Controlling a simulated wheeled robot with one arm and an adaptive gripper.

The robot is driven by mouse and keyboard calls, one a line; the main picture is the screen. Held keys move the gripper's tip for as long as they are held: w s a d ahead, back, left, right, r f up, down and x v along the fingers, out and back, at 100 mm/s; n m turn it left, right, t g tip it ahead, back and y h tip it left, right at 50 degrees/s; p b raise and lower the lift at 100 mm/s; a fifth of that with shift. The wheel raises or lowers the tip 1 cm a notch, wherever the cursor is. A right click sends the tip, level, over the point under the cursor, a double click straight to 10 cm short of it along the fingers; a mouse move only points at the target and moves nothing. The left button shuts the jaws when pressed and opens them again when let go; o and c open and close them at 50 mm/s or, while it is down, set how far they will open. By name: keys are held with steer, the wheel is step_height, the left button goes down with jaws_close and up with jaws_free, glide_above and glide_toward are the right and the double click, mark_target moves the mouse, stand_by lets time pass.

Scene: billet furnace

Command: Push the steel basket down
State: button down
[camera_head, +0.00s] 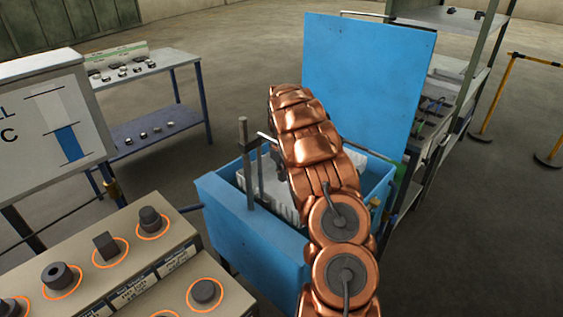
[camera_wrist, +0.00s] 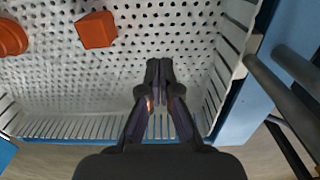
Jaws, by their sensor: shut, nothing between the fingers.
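The steel basket is a pale, perforated tray with slotted walls. It sits inside the blue tank (camera_head: 255,245) in the head view, where its slotted side (camera_head: 284,207) shows beside my copper-coloured arm. In the wrist view the basket's slotted wall (camera_wrist: 75,127) and hole-patterned floor fill most of the picture. My gripper (camera_wrist: 158,68) is shut and empty, over the inside of the basket near its right wall. I cannot tell whether the fingertips touch the floor. An orange block (camera_wrist: 96,30) and an orange rounded piece (camera_wrist: 11,38) lie on the basket floor. My arm hides much of the basket in the head view.
The tank's blue lid (camera_head: 368,80) stands open behind. A grey upright rod (camera_head: 246,165) rises at the tank's left. A control panel with knobs (camera_head: 110,260) is at the lower left, a parts table (camera_head: 150,70) further back, and shelving (camera_head: 440,110) at the right.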

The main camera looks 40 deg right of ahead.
mark_target(282, 192)
step_height(282, 192, down, 6)
steer(key=shift+r+p, duration=0.15)
steer(key=shift+p, duration=0.75)
step_height(282, 192, down, 24)
steer(key=b, duration=0.9)
steer(key=shift+b, duration=0.35)
steer(key=shift+s, duration=0.15)
step_height(282, 192, up, 15)
steer(key=b, duration=0.1)
steer(key=shift+b, duration=0.3)
